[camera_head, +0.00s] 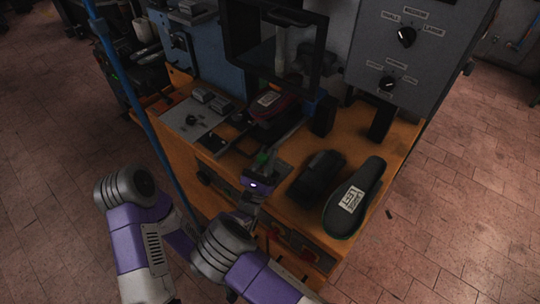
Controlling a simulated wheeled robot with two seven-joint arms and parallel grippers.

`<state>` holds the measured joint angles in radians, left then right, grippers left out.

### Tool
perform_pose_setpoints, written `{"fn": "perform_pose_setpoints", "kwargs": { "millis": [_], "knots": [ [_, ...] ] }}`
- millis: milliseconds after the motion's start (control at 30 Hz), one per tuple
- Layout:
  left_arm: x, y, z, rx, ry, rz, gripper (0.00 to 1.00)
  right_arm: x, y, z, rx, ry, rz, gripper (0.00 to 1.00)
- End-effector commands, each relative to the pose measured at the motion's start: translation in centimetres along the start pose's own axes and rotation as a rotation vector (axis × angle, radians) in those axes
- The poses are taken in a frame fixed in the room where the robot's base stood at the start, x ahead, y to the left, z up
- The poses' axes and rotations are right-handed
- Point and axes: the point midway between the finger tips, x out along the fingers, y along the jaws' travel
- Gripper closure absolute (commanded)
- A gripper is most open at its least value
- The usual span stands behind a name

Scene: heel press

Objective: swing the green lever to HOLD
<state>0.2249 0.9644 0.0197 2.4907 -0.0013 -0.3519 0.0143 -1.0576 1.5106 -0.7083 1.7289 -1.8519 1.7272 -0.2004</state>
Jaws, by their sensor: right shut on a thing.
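The green lever (262,158) shows as a small green grip near the front edge of the orange workbench, in front of the press. My right gripper (261,165) is at the lever, its fingers shut on the green grip. The gripper's dark body and purple band partly hide the lever's lower part and pivot. I cannot make out a HOLD mark or the lever's exact angle. My left gripper is not in view.
A dark shoe with a white label (351,199) and a black object (318,177) lie on the orange bench (355,128) to the right. A red shoe-like piece (268,104) sits under the black press frame (236,42). A grey panel with knobs (418,62) stands behind.

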Motion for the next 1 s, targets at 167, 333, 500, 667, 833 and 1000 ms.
{"fn": "perform_pose_setpoints", "kwargs": {
  "millis": [167, 333, 500, 667, 833, 1000],
  "knots": [
    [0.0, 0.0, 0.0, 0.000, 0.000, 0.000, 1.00, 0.1, 0.2, 0.6, 0.008, -0.015, 0.002, 0.65],
    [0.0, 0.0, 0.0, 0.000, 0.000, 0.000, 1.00, 0.1, 0.1, 0.4, 0.005, -0.011, 0.001, 0.58],
    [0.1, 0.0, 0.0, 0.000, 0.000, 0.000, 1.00, -0.4, 0.1, 0.2, 0.003, -0.007, 0.002, 0.58],
    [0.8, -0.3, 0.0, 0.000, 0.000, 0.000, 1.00, -2.7, 0.2, 0.2, 0.004, -0.007, 0.005, 0.58],
    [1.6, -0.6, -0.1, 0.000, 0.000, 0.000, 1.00, -5.6, 0.2, 0.2, 0.006, -0.010, 0.005, 0.58],
    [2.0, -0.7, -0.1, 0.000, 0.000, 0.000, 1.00, -7.3, 0.2, 0.4, 0.006, -0.012, 0.004, 0.58]
  ]
}}
